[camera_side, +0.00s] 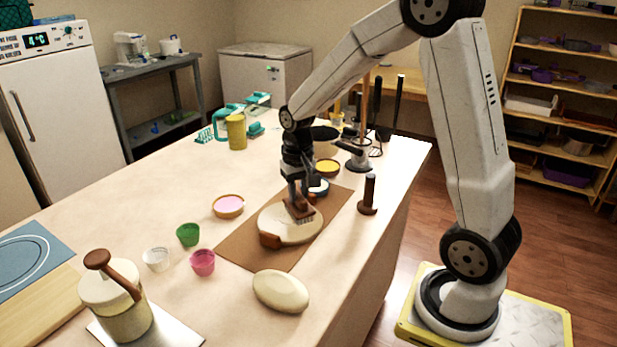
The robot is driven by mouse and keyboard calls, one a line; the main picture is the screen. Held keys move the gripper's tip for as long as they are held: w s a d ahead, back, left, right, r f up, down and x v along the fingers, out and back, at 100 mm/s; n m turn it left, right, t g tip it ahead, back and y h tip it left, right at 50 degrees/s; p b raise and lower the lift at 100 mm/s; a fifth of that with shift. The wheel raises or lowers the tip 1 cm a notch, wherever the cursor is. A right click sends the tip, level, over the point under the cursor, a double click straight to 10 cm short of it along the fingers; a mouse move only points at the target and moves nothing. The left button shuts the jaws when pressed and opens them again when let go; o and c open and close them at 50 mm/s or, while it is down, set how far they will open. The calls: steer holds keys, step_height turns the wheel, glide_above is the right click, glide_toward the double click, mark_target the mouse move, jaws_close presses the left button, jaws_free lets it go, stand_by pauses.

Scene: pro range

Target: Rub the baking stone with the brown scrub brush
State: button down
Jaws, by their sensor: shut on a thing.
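The brown scrub brush (300,210) is between the fingers of my gripper (298,194), which is shut on it. The brush is bristles down over the pale round baking stone (284,231) and appears to touch its top, toward the back right. The stone lies on a brown mat (236,250) on the counter. The gripper hides part of the brush's top.
A pink-filled bowl (228,205), green cup (188,234), pink cup (202,262) and white cup (156,259) stand left of the mat. A pale oval loaf (281,291) lies in front. A dark-handled tool (369,195) stands right, near the counter edge.

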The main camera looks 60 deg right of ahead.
steer(key=w+n, duration=0.2)
steer(key=n, duration=0.1)
steer(key=w+n, duration=0.3)
steer(key=shift+a+r+n, duration=0.15)
steer(key=shift+r+n, duration=0.05)
steer(key=shift+n, duration=0.1)
steer(key=shift+f, duration=0.1)
